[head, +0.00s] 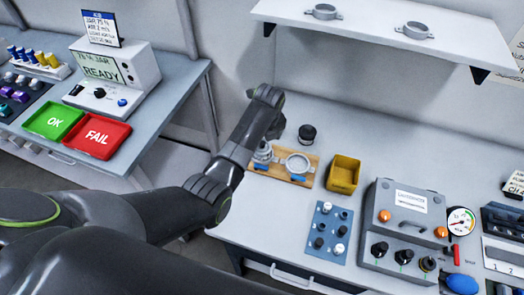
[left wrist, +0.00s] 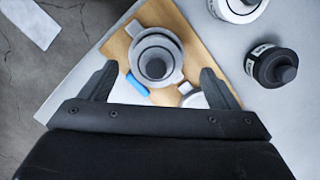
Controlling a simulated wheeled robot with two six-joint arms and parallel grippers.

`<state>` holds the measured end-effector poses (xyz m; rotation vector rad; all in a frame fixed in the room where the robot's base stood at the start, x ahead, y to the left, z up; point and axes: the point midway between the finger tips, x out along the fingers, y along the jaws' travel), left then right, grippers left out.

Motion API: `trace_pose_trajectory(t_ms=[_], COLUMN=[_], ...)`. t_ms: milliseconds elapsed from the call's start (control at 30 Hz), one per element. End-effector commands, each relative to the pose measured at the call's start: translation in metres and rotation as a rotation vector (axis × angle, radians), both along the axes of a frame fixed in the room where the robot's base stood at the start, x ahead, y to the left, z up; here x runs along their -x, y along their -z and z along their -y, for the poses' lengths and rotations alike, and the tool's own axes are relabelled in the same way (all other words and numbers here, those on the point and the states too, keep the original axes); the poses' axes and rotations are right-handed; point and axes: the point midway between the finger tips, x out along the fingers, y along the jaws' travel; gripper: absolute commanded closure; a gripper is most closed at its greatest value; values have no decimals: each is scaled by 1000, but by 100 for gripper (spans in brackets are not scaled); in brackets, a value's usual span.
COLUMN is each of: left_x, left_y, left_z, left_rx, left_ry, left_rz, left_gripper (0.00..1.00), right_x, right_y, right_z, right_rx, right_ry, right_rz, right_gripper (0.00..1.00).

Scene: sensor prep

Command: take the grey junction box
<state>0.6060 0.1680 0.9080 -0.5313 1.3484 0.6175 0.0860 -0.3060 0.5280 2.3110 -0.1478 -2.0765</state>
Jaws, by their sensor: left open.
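A round grey housing with side ears (left wrist: 168,77), which looks like the grey junction box, sits on the wooden board (left wrist: 201,48). A stepped grey round part with a dark ring stands in its middle. In the head view it is partly hidden by my arm at the left end of the board (head: 276,172). My left gripper (left wrist: 158,75) is open above it, with one finger on each side and no visible contact. A second round grey-white piece (head: 298,162) sits on the board to the right. My right gripper is not in view.
A black round part (head: 307,135) stands behind the board, and a yellow bin (head: 344,174) to its right. A blue plate with knobs (head: 328,232) and a grey tester (head: 403,222) stand nearer. Two grey ring-shaped housings (head: 322,12) lie on the shelf above.

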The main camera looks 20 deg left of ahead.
Motion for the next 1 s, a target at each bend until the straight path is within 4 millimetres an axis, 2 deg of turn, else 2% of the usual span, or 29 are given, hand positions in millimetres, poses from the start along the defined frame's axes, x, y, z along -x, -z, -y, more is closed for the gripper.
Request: trace_pose_trajectory(t_ms=[133,300,633,1000], left_x=[3,0,-1,-1], left_y=[20,37,41,41], left_z=[-4,-6,-6,-6], left_rx=[-1,-1,0,-1], left_ry=[-2,-1,-1,-1], left_rz=[-6,-2,-1,-1], left_gripper=[17,17,18,67], right_x=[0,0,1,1], right_y=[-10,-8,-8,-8], right_z=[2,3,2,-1], right_rx=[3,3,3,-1], right_ry=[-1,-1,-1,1], right_rz=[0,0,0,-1], right_gripper=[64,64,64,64])
